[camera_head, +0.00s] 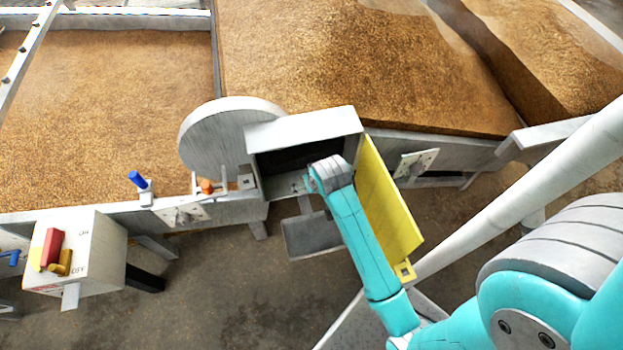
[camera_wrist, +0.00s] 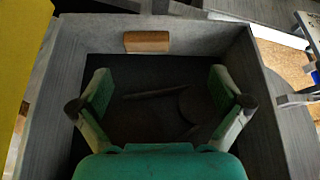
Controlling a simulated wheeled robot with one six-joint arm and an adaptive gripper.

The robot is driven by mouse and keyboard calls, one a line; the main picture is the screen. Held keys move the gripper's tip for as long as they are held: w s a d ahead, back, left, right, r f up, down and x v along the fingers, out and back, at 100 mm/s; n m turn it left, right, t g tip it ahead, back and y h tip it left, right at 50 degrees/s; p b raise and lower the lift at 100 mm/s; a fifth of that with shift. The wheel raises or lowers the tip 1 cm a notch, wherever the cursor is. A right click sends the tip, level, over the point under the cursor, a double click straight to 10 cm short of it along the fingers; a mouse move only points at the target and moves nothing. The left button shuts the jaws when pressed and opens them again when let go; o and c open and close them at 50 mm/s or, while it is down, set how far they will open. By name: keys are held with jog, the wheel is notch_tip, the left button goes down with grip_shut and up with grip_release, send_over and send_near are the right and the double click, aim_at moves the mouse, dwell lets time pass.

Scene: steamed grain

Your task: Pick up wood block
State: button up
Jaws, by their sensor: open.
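In the wrist view a small brown wood block (camera_wrist: 147,42) sits against the far inner wall of a grey open box, in the middle of that wall. My gripper (camera_wrist: 160,92) is over the box opening with its two fingers spread apart and nothing between them. The block is beyond the fingertips, apart from them. In the head view my gripper (camera_head: 318,180) is at the front of the grey box (camera_head: 305,127). The block cannot be made out there.
A yellow door (camera_head: 388,200) stands open at the box's right side, close along my arm. A round grey disc (camera_head: 222,135) is left of the box. Grain beds (camera_head: 360,60) lie behind. A control box (camera_head: 90,260) with red and yellow switches stands at lower left.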

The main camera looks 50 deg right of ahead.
jog(key=shift+m+g, duration=0.3)
jog(key=shift+g, duration=0.2)
jog(key=w+d+f, duration=0.1)
jog(key=d, duration=0.1)
jog(key=w+d+f, duration=0.1)
jog(key=w+f, duration=0.1)
jog(key=shift+w+d+f, duration=0.1)
jog(key=shift+w+d, duration=0.15)
jog(key=shift+d, duration=0.1)
jog(key=shift+s+x, duration=0.15)
jog(key=shift+x, duration=1.15)
jog(key=shift+s+x, duration=0.2)
jog(key=shift+x, duration=1.1)
jog(key=shift+f, duration=0.15)
jog(key=c, duration=0.9)
